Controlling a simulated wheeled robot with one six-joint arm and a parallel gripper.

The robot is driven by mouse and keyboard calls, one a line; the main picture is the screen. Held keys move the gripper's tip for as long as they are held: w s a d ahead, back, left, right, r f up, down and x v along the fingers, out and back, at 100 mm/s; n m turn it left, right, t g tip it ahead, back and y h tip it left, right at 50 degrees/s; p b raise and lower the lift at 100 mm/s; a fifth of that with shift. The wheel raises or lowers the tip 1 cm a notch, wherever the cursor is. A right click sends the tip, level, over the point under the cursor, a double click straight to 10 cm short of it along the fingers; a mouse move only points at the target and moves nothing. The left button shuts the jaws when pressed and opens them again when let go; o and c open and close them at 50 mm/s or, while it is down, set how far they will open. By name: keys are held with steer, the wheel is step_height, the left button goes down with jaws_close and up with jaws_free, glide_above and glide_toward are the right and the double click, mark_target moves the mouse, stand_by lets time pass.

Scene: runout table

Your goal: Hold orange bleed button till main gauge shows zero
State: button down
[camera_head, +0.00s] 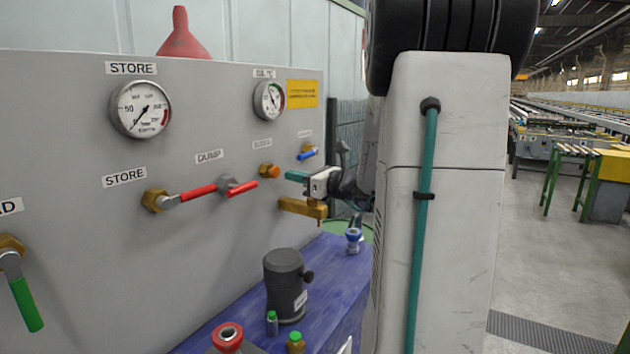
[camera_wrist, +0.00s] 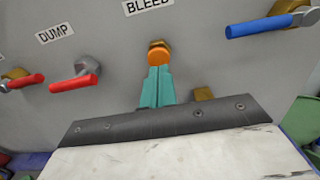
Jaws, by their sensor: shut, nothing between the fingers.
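The orange bleed button (camera_head: 269,170) sits in a brass fitting on the grey panel. In the wrist view the orange button (camera_wrist: 159,56) is under the BLEED label. My gripper (camera_head: 288,175) is shut and empty, its teal fingertips pointing at the button from the right in the head view. In the wrist view the fingertips (camera_wrist: 158,70) overlap the button's lower edge; I cannot tell whether they touch or press it. The larger gauge (camera_head: 140,108), labelled STORE, has a dark needle that seems to point down-left; its exact reading is too small to tell.
A smaller gauge (camera_head: 269,100) is on the panel's right. Nearby are the red DUMP lever (camera_wrist: 75,82), the red STORE lever (camera_head: 197,192) and a blue lever (camera_wrist: 260,26). A brass block (camera_head: 302,208) projects below the button. A dark grey cylinder (camera_head: 285,285) stands on the blue bench.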

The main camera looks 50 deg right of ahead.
mark_target(275, 172)
steer(key=shift+w+a, duration=0.2)
steer(key=shift+w, duration=1.2)
